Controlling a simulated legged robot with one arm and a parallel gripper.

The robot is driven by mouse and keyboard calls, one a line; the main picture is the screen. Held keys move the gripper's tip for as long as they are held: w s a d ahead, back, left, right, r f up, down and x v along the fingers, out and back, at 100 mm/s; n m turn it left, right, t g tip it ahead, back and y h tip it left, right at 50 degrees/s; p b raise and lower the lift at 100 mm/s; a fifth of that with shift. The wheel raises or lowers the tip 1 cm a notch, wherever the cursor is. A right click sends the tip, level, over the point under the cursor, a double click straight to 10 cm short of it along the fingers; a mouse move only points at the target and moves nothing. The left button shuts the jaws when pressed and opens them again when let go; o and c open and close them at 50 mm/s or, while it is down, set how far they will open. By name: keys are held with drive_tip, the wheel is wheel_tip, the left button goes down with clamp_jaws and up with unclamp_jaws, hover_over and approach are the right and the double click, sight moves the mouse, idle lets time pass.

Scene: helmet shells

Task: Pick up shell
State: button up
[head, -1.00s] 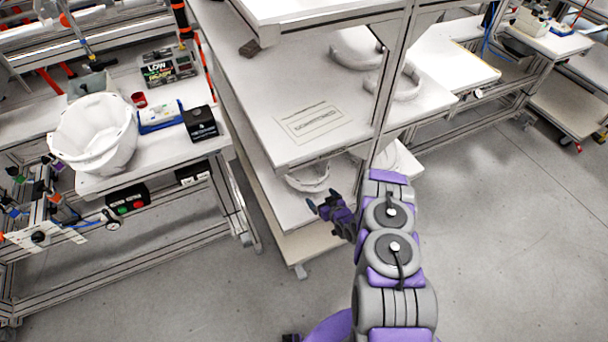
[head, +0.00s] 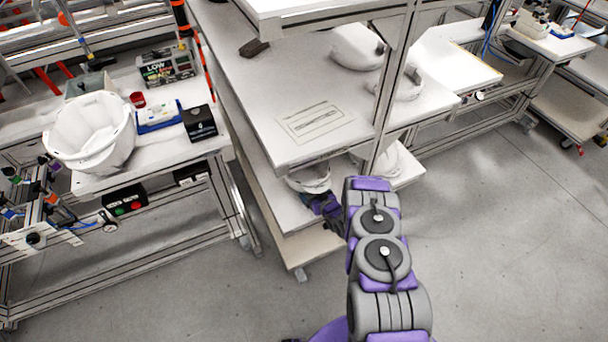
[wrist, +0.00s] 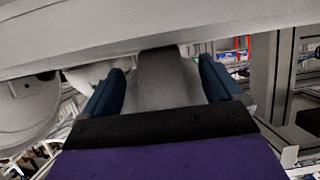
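A white helmet shell (head: 311,179) sits on the middle shelf of the cart, partly under the top shelf. In the head view my gripper (head: 316,203) is at the near edge of this shelf, just below and beside the shell; my arm hides part of it. In the wrist view my gripper (wrist: 160,68) has its two blue fingers spread apart. A grey surface shows between them, and I cannot tell whether it touches the fingers. A pale rounded shell surface (wrist: 25,112) shows at the left of the wrist view.
The cart's upper shelf (head: 255,95) overhangs the shell and bears more white shells (head: 357,46). Another shell (head: 388,160) is right of the upright post (head: 386,100). A workbench at left holds a large white shell (head: 95,135). The floor at right is clear.

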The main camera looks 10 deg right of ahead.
drive_tip(key=c, duration=1.5)
drive_tip(key=shift+r, duration=0.15)
